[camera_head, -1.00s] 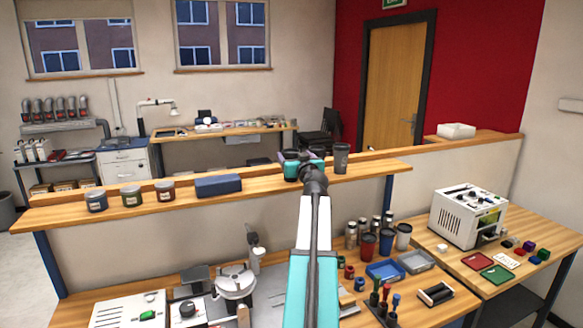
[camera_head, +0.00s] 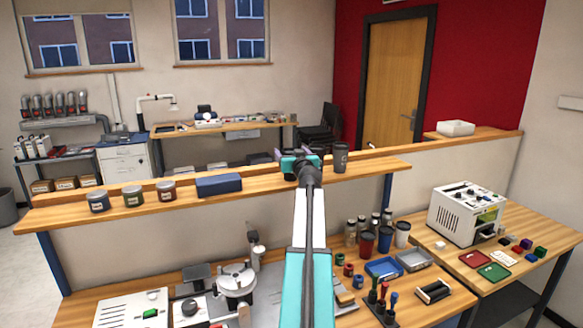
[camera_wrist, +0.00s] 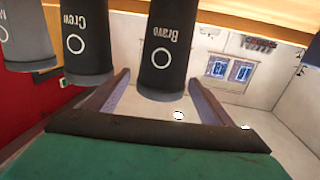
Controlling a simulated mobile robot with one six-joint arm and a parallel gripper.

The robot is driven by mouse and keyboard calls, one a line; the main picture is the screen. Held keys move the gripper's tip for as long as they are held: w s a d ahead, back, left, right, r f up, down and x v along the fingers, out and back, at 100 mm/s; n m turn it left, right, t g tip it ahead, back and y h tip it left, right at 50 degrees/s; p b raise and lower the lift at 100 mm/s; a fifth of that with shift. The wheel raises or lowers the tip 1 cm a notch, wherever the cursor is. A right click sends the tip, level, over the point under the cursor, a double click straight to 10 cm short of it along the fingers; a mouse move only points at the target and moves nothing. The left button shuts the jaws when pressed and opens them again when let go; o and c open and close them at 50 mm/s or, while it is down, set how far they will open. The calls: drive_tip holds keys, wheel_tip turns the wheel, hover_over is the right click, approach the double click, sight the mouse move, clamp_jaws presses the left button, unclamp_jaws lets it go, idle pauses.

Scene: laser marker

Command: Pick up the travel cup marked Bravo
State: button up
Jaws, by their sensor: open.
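The travel cup marked Bravo (camera_wrist: 163,45) is dark and appears upside down in the wrist view, as the whole picture does. My gripper (camera_wrist: 158,84) is open, with one finger to each side of that cup's near end in the picture; I cannot tell whether they touch it. A dark cup marked Crew (camera_wrist: 85,45) is close by on the left, and a greyer cup (camera_wrist: 27,38) is beyond it. In the head view my gripper (camera_head: 300,155) is at the raised shelf and a dark cup (camera_head: 341,158) stands just right of it, its marking unreadable. Bravo is not identifiable there.
The raised shelf (camera_head: 130,211) also holds several labelled jars (camera_head: 133,196) and a blue case (camera_head: 219,185) left of my gripper. A white machine (camera_head: 465,213) stands at the right.

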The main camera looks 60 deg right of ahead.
drive_tip(key=shift+c, duration=0.4)
drive_tip(key=c, duration=0.7)
drive_tip(key=shift+r, duration=0.2)
drive_tip(key=shift+r+b, duration=0.75)
drive_tip(key=shift+r, duration=0.85)
drive_tip(key=shift+s+a+r+b, duration=0.25)
drive_tip(key=shift+s+a+b, duration=0.8)
drive_tip(key=shift+s, duration=1.35)
drive_tip(key=shift+s+a+r+b, duration=0.25)
drive_tip(key=shift+s+a+b, duration=0.8)
drive_tip(key=shift+s, duration=1.4)
drive_tip(key=shift+s+a+r+b, duration=0.25)
drive_tip(key=shift+s+a+b, duration=0.5)
drive_tip(key=shift+s+a, duration=1.15)
drive_tip(key=shift+s+d, duration=0.5)
drive_tip(key=shift+d, duration=0.1)
